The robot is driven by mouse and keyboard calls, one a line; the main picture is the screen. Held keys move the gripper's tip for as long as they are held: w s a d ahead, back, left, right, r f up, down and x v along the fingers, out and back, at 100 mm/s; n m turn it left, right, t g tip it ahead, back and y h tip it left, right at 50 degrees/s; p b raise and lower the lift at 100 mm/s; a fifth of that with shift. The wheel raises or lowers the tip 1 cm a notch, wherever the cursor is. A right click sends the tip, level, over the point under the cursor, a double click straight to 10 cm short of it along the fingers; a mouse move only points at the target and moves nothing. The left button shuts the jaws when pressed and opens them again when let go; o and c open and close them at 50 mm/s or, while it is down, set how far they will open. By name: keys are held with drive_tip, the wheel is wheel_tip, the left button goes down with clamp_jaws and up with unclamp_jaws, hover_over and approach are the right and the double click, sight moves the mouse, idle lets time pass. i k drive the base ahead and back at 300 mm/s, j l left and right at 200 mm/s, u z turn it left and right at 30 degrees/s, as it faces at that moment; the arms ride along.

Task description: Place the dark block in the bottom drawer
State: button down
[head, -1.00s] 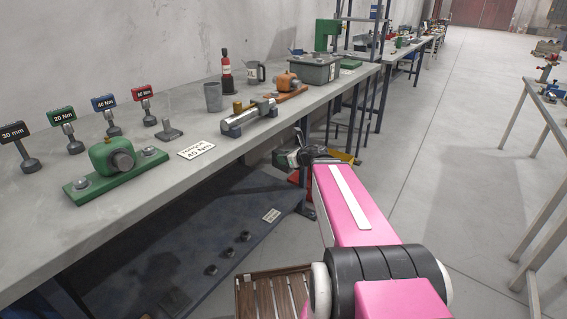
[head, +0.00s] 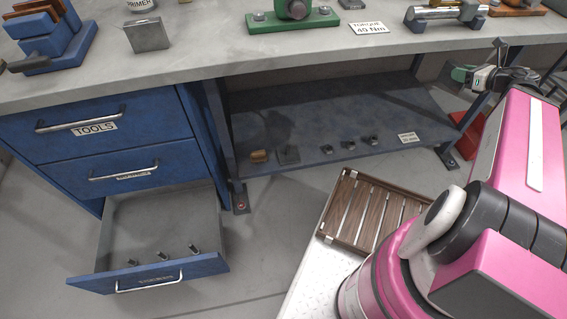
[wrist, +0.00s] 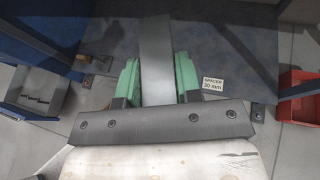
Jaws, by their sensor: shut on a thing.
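My gripper (head: 488,78) is at the right in the head view, off the front of the bench. In the wrist view its green fingers (wrist: 158,80) are shut on a long, flat-sided dark grey block (wrist: 156,60). The bottom drawer (head: 150,275) of the blue cabinet is pulled open at the lower left, far from my gripper. Several small dark pegs lie in it near the front. It also shows at the left of the wrist view (wrist: 30,100).
The upper drawers (head: 95,125) are shut. A low shelf (head: 330,115) under the bench (head: 200,60) holds an orange-brown piece, a dark piece and several small fittings. A slatted wooden tray (head: 375,210) is beside my arm. Open floor lies before the drawer.

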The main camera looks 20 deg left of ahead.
sight(175, 239)
drive_tip(key=l+u, duration=0.45)
drive_tip(key=l, duration=0.15)
drive_tip(key=l+u, duration=0.45)
drive_tip(key=l, duration=0.2)
drive_tip(key=l+u, duration=0.8)
drive_tip(key=i+l+u, duration=0.15)
drive_tip(key=u, duration=0.75)
drive_tip(key=i+u, duration=0.25)
drive_tip(key=l+u, duration=0.1)
drive_tip(key=u, duration=0.2)
drive_tip(key=i, duration=0.4)
